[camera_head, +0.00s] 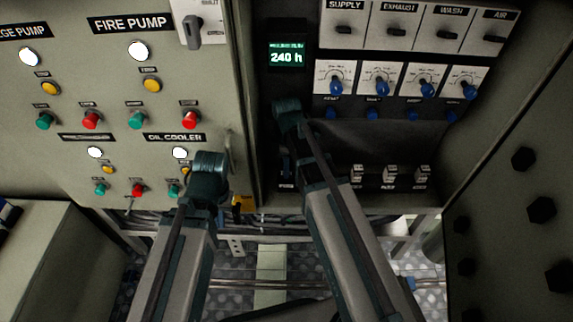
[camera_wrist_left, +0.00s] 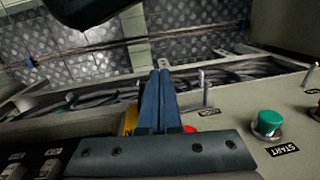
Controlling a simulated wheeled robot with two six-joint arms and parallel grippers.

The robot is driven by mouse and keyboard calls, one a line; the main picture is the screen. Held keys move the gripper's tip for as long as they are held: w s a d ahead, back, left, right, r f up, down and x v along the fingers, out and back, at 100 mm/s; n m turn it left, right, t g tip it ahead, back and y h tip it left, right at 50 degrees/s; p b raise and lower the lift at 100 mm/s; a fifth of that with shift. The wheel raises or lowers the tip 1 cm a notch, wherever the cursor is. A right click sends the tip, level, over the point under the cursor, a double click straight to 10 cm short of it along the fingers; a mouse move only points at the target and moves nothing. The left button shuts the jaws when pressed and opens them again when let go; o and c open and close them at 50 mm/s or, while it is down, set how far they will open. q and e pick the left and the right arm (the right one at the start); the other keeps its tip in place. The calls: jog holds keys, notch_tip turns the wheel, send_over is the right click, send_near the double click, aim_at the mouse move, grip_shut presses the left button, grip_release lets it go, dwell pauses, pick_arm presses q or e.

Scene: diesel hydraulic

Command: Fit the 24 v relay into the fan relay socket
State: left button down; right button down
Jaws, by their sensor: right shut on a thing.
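My right gripper (camera_head: 287,106) is at the open control bay, below the 240 h display. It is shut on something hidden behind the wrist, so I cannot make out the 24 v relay. Small black and white units (camera_head: 390,175), possibly relays or sockets, line the bay's lower ledge; two show in the left wrist view (camera_wrist_left: 48,168). I cannot tell which place is the fan relay socket. My left gripper (camera_head: 208,172) is in front of the OIL COOLER panel; its blue fingers (camera_wrist_left: 158,98) are together with nothing visible between them.
The left panel (camera_head: 215,100) carries lamps, coloured buttons and a handle. Blue knobs and switches (camera_head: 380,80) fill the bay's upper part. A yellow tag (camera_head: 243,203) is beside the left gripper. Pipes and patterned floor lie below. A bolted wall (camera_head: 490,220) bounds the right.

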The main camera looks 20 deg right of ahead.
jog(key=shift+f+b, duration=0.95)
jog(key=shift+f, duration=0.1)
jog(key=shift+c, duration=1.3)
grip_release()
jog(key=shift+r, duration=0.1)
notch_tip(320, 180, up, 8)
jog(key=p, duration=0.7)
jog(key=shift+f+p, duration=0.25)
jog(key=shift+p, duration=0.1)
jog(key=shift+s+f, duration=0.1)
